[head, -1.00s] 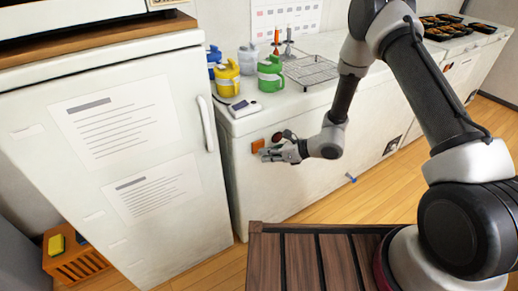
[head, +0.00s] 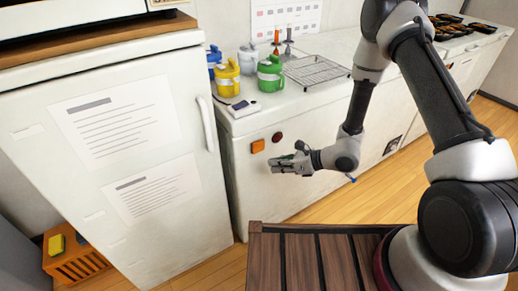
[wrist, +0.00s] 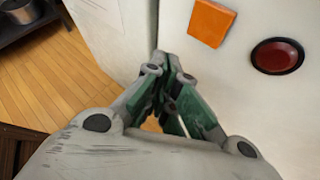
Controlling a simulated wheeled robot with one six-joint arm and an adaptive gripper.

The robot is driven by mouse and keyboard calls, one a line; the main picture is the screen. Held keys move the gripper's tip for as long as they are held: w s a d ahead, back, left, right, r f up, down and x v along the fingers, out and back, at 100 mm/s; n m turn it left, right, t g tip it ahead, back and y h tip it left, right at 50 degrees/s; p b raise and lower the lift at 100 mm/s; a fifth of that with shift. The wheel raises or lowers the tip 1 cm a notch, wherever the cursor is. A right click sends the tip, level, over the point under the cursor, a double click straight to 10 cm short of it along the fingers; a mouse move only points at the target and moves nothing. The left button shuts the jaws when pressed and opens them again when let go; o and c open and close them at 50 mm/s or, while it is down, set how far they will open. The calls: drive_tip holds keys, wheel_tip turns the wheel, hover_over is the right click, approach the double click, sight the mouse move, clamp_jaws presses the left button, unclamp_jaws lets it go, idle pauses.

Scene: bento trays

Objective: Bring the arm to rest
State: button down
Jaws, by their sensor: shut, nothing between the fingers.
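My gripper (head: 284,164) hangs in front of the white counter's front face in the head view, pointing left toward the fridge. In the wrist view my gripper (wrist: 168,62) has its green-and-grey fingers brought together at the tips, with nothing between them. Its fingers are shut and empty. My arm comes down from the upper right of the head view, bent at the elbow.
The fridge (head: 205,125) stands left of my gripper. The counter front (head: 300,195) has an orange square (head: 258,146) and a red round button (head: 277,136). Jugs, including a green one (head: 270,75), and a wire rack (head: 318,70) stand on top. My slatted deck is below.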

idle(0.4)
drive_tip(key=s+d+r+n+g+h, duration=0.1)
drive_tip(key=s+d+r+n+g, duration=0.25)
drive_tip(key=s+n, duration=0.3)
drive_tip(key=s+d+r+n+g, duration=0.3)
drive_tip(key=s+r+n+g, duration=0.15)
drive_tip(key=s, duration=0.35)
drive_tip(key=s+d+r+n+t+h, duration=0.2)
drive_tip(key=d+r+n+t+h, duration=0.1)
drive_tip(key=d+r, duration=0.5)
drive_tip(key=s+d+r+n+t+h, duration=0.2)
drive_tip(key=d+r+n+h, duration=0.2)
drive_tip(key=d+r, duration=0.5)
drive_tip(key=s+d+r+n+t+h, duration=0.3)
drive_tip(key=d+r+n, duration=0.3)
drive_tip(key=r, duration=0.8)
drive_tip(key=d, duration=0.3)
drive_tip(key=shift+r+t+h, duration=0.2)
drive_tip(key=shift+t+h, duration=0.1)
drive_tip(key=shift+h, duration=0.1)
